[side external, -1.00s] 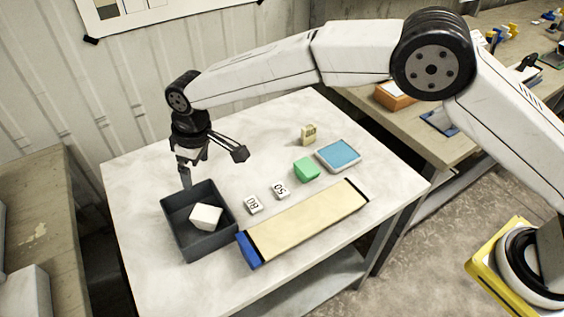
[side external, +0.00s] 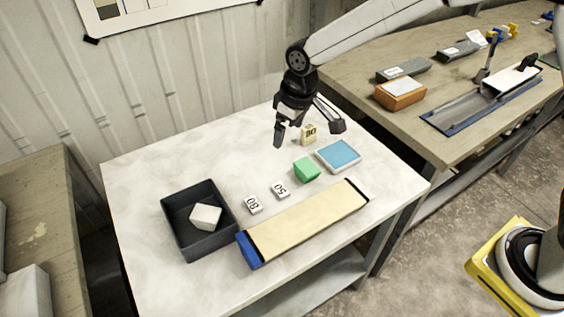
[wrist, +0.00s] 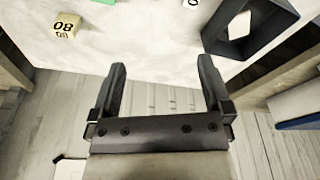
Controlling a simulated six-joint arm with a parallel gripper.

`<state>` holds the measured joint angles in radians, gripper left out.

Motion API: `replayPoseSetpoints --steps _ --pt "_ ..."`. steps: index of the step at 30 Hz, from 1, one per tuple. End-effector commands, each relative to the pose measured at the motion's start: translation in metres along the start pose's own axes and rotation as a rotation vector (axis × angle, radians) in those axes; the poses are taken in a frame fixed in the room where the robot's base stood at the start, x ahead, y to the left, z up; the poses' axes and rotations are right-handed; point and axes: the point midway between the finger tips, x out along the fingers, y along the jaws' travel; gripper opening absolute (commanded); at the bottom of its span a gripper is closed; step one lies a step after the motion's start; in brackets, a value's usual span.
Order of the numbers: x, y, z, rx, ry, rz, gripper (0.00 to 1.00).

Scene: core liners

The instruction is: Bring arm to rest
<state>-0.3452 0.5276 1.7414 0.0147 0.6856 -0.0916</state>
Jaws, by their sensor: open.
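My gripper (side external: 292,136) hangs in the air above the back part of the white table (side external: 140,190). It is open and empty. In the wrist view the two fingers of my gripper (wrist: 163,85) stand wide apart with nothing between them. A dark tray (side external: 177,243) sits at the table's left side with a white block (side external: 206,216) in it. The tray also shows at the top right of the wrist view (wrist: 215,42).
A yellowish block marked 80 (side external: 308,134) stands near my gripper. A green block (side external: 307,170), a blue-topped pad (side external: 339,155), two small numbered tiles (side external: 254,205) and a long beige board (side external: 305,222) lie on the table. A side bench (side external: 440,130) holds tools.

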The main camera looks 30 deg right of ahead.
Motion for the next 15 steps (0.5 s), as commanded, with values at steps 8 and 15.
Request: replayPoseSetpoints --steps 8,15 --pt "-0.018 0.047 0.074 0.146 0.015 0.029 1.0" --pt "-0.027 0.07 0.145 0.268 0.028 0.053 1.0"
